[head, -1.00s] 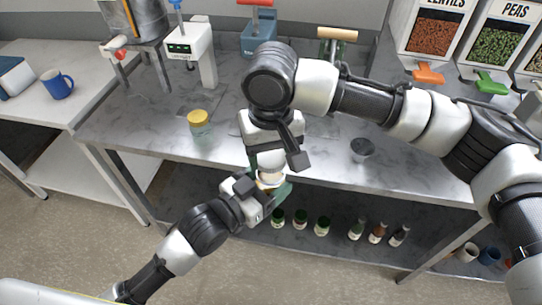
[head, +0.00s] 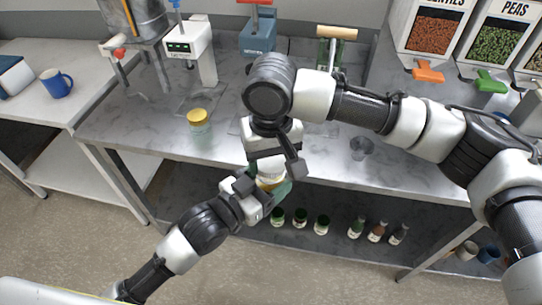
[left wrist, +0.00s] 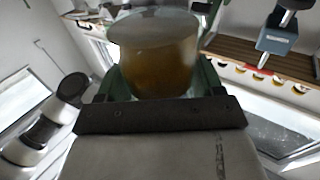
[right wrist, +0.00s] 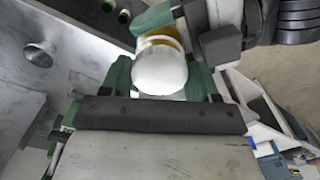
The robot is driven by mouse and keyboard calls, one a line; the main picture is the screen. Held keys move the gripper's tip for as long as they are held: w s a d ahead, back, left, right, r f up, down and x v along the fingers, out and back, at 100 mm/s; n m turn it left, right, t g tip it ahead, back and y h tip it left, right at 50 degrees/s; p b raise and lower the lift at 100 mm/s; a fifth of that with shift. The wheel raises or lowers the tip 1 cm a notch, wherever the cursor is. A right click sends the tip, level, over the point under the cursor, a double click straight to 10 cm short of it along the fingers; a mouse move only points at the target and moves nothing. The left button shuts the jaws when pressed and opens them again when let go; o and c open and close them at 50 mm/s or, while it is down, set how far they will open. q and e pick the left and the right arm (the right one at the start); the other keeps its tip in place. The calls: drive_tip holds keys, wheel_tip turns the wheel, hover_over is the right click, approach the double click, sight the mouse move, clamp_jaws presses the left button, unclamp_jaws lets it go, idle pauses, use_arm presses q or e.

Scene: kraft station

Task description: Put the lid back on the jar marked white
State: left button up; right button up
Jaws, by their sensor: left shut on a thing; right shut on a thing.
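A clear jar with amber-brown contents (left wrist: 155,65) is between the green fingers of my left gripper (head: 268,192); it also shows in the right wrist view (right wrist: 160,40). My left gripper is shut on it in front of the counter edge. A white round lid (right wrist: 160,75) is between the green fingers of my right gripper (right wrist: 160,82), which is shut on it. The lid is at the jar's mouth, directly above the jar in the head view; I cannot tell whether it is seated. My right gripper and arm hide most of the lid in the head view. No jar marking is readable.
A yellow-lidded jar (head: 198,120) stands on the marbled counter (head: 110,125) at left. A small clear vessel (head: 362,148) stands at right. Several bottles and jars line the lower shelf (head: 340,245). Dispensers (head: 438,38) and a scale-like device (head: 188,45) stand behind.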

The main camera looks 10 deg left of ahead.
drive_tip(key=shift+f, duration=0.55)
use_arm(q)
drive_tip(key=c, duration=0.3)
drive_tip(key=shift+c, duration=0.2)
use_arm(e)
drive_tip(key=m, duration=0.3)
drive_tip(key=shift+a, duration=0.1)
drive_tip(key=m, duration=0.4)
drive_tip(key=shift+a, duration=0.15)
drive_tip(key=m, duration=0.7)
drive_tip(key=shift+a, duration=0.15)
drive_tip(key=m, duration=0.4)
drive_tip(key=shift+w, duration=0.15)
drive_tip(key=m, duration=0.4)
drive_tip(key=shift+w+m, duration=0.15)
drive_tip(key=shift+m, duration=0.25)
